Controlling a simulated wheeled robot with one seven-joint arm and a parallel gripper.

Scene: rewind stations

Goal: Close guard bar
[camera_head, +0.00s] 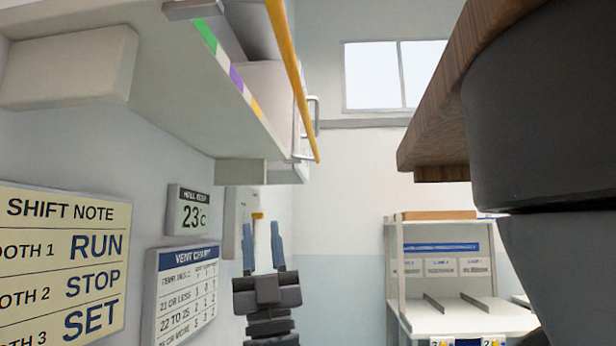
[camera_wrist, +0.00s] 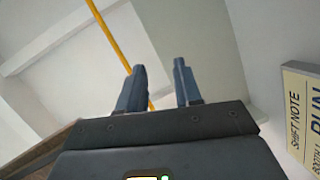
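The guard bar, a thin yellow bar (camera_head: 297,80), runs slantwise along the open front of a pale wall-mounted booth (camera_head: 215,105), its lower end near a metal handle. In the wrist view the yellow bar (camera_wrist: 112,42) crosses from the top edge down behind the left finger. My gripper (camera_head: 261,226) is upright below the booth, its two blue-grey fingers apart and empty. The fingers also show in the wrist view (camera_wrist: 159,68), with a gap between them. A white upright piece with a yellow tip (camera_head: 258,222) shows between the fingers in the head view; I cannot tell its depth.
A shift note sign (camera_head: 65,265), a 23 C display (camera_head: 194,210) and a vent chart (camera_head: 187,290) are on the left wall. A brown wooden edge (camera_head: 440,110) and a dark rounded body (camera_head: 540,120) fill the upper right. A shelf unit (camera_head: 440,318) stands behind.

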